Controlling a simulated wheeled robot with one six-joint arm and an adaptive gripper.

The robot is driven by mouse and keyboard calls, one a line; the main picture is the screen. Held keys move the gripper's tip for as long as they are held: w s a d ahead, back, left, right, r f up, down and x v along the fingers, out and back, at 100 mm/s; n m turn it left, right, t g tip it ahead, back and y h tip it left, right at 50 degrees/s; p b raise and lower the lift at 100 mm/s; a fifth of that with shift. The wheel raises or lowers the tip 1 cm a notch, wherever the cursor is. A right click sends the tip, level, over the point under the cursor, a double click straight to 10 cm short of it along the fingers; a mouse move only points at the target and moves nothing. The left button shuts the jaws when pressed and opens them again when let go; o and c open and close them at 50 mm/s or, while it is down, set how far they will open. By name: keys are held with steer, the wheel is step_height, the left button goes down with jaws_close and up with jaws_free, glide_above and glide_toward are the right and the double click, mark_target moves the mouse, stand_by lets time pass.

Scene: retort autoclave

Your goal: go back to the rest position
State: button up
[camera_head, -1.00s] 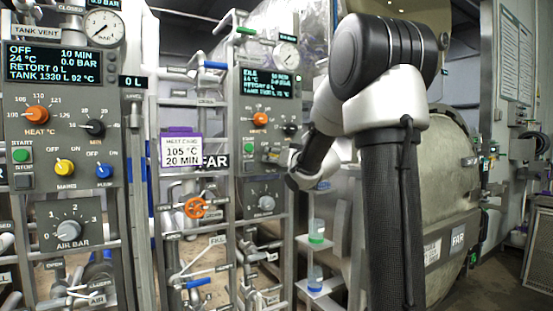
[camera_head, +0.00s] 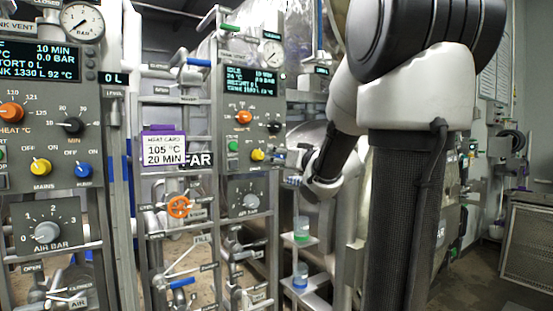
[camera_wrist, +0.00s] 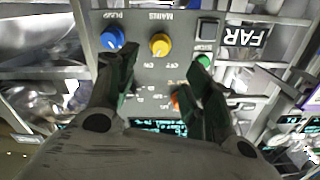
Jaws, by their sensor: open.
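My gripper (camera_head: 290,178) is at the end of my bent arm, in front and to the right of the far control panel (camera_head: 250,150) in the head view. In the wrist view my gripper (camera_wrist: 162,62) has its two dark fingers spread apart, with nothing between them. The fingers appear apart from the panel. An orange knob is partly hidden by the right finger.
The near panel (camera_head: 40,150) with its gauge stands at left. A white heat card (camera_head: 163,149) reads 105 °C, 20 MIN. Small containers (camera_head: 301,230) stand on shelves below my gripper. A large vessel is partly hidden behind my arm. Floor shows at lower right.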

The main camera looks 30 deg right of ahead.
stand_by(0.4)
steer(key=s+d+f+g+h, duration=0.45)
steer(key=d+f+g, duration=0.2)
steer(key=f, duration=0.45)
steer(key=s+f+m+g, duration=0.1)
steer(key=s+f+g, duration=0.4)
steer(key=s, duration=0.4)
steer(key=s+a+f+n+g+y, duration=0.2)
steer(key=s+a+n+y, duration=0.1)
steer(key=s+a, duration=1.2)
steer(key=shift+a+n+y, duration=0.4)
steer(key=shift+a+y, duration=0.05)
steer(key=shift+a, duration=0.6)
steer(key=shift+o, duration=0.3)
steer(key=shift+s, duration=0.1)
